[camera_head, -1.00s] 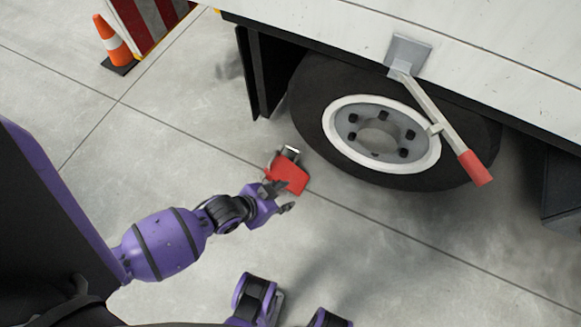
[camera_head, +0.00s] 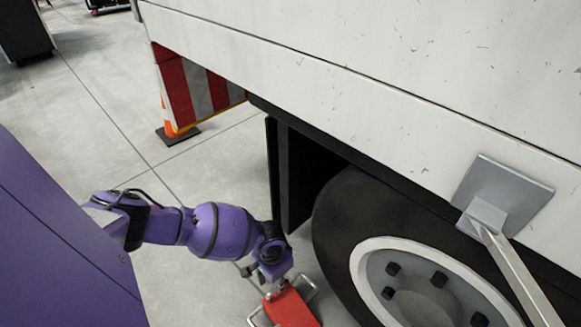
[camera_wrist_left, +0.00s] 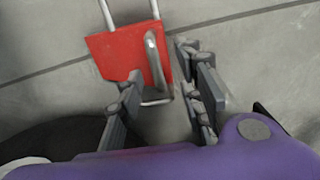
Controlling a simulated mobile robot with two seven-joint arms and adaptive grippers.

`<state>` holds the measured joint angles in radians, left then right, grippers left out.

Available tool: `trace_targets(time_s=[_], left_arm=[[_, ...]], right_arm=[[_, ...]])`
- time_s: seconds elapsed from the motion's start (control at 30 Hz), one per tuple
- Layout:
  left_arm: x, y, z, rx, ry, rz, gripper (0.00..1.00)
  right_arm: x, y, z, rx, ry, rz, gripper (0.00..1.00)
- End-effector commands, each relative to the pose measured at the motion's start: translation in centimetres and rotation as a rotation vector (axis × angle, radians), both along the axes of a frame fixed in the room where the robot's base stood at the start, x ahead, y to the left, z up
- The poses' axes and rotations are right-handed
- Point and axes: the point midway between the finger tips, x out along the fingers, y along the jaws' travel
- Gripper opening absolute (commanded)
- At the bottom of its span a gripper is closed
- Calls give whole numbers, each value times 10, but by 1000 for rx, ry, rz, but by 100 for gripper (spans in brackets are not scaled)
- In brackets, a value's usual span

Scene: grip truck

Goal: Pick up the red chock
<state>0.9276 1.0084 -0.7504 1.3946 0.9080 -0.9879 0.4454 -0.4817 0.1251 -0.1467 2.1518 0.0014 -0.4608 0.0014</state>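The red chock (camera_head: 291,309) is on the grey floor beside the truck's tyre, low in the head view and partly cut off by the bottom edge. In the left wrist view, the red chock (camera_wrist_left: 125,52) shows a metal handle (camera_wrist_left: 153,62) and two metal bars at its far side. My left gripper (camera_head: 270,284) is right at the chock in the head view. In the left wrist view, the left gripper (camera_wrist_left: 160,63) has its fingers apart, with the handle in the gap between them. Whether a finger touches the chock is unclear. My right gripper is not in view.
The truck's wheel (camera_head: 425,290) and dark tyre stand close to the right of the chock. The white truck side (camera_head: 380,70) overhangs. An orange cone (camera_head: 171,125) and a red-white striped panel (camera_head: 192,90) are behind. The floor left of my arm is open.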

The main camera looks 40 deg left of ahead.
Motion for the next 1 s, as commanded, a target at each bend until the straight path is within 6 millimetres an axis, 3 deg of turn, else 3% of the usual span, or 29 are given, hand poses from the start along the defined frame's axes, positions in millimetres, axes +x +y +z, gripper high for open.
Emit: trace_targets(time_s=[0.4, 0.67, 0.9, 1.0], left_arm=[[2, -6, -54, -1, 0, -3, 34], [3, -6, -55, -2, -5, -3, 34], [3, -6, -55, -1, -4, -4, 3], [3, -6, -55, -1, -4, -4, 0]], right_arm=[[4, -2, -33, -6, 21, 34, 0], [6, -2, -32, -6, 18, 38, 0], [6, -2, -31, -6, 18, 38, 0], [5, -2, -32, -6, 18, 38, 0]])
